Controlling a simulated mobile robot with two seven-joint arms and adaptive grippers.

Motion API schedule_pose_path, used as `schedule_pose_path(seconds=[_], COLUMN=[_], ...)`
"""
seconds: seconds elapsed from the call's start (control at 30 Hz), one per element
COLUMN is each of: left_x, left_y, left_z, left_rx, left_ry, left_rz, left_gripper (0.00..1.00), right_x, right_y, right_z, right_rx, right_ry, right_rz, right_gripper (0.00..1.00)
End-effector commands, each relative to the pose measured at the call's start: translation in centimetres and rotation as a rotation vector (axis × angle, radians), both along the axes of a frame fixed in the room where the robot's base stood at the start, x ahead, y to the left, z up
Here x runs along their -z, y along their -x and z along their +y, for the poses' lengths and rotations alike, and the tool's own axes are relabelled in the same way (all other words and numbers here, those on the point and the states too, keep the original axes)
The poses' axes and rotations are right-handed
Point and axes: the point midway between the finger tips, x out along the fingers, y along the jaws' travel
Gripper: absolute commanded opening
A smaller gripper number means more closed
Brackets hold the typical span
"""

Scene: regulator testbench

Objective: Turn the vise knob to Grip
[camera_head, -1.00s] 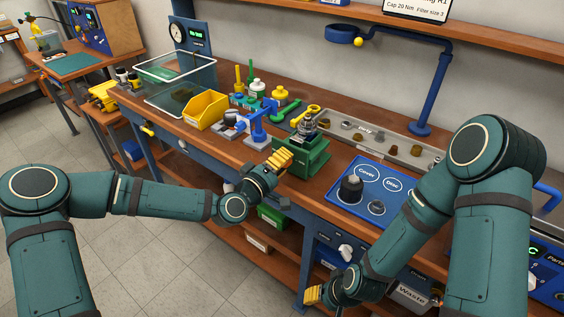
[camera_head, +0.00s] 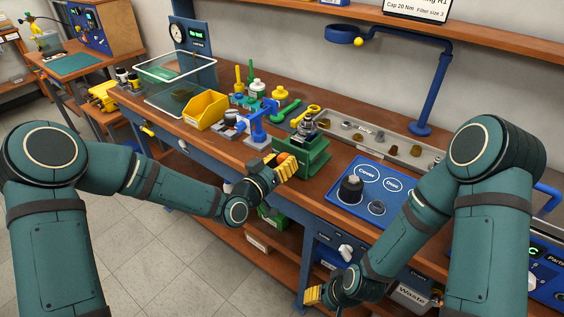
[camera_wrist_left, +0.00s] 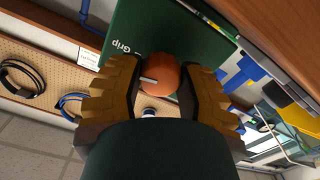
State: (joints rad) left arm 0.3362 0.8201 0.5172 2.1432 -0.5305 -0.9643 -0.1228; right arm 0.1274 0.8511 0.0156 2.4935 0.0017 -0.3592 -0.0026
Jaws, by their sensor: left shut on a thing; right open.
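The green vise (camera_head: 306,160) stands at the front edge of the workbench with a metal part on top. Its orange round knob (camera_wrist_left: 160,75) has a pale pointer line and shows on the vise's front in the left wrist view, next to the lettering "Grip". The pointer line points left, below the end of that lettering. My left gripper (camera_wrist_left: 157,88) is shut on the knob, one yellow finger on each side; it shows in the head view (camera_head: 283,167) at the vise. My right gripper (camera_head: 314,294) is open and empty, low in front of the bench.
A blue mat (camera_head: 366,188) with dark parts lies right of the vise. A yellow bin (camera_head: 206,111) and a blue stand (camera_head: 257,125) are to its left. A grey tray (camera_head: 400,150) lies behind. A waste bin (camera_head: 411,296) is below.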

Motion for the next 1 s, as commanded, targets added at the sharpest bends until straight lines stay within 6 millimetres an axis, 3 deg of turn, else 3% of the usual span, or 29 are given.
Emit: schedule_pose_path(seconds=[0.33,0.9,0.93,1.0], left_x=[-0.30,-0.32,-0.32,-0.29], left_y=[-0.12,-0.13,-0.13,-0.11], left_z=[-0.02,-0.03,-0.03,-0.04], left_rx=[-0.002,-0.002,-0.002,-0.001], left_ry=[-0.123,-0.148,-0.147,-0.148], left_rz=[-0.098,-0.117,-0.117,-0.116], left_gripper=[0.02,0.02,0.44,0.68], right_x=[-0.01,-0.01,-0.02,-0.01], right_y=[0.00,0.00,0.00,0.00], right_z=[0.01,0.01,0.00,0.01], right_rx=[0.000,0.000,0.000,0.000], right_ry=[0.000,0.000,0.000,0.000], right_rz=[0.000,0.000,0.000,0.000], right_gripper=[0.47,0.47,0.47,0.47])
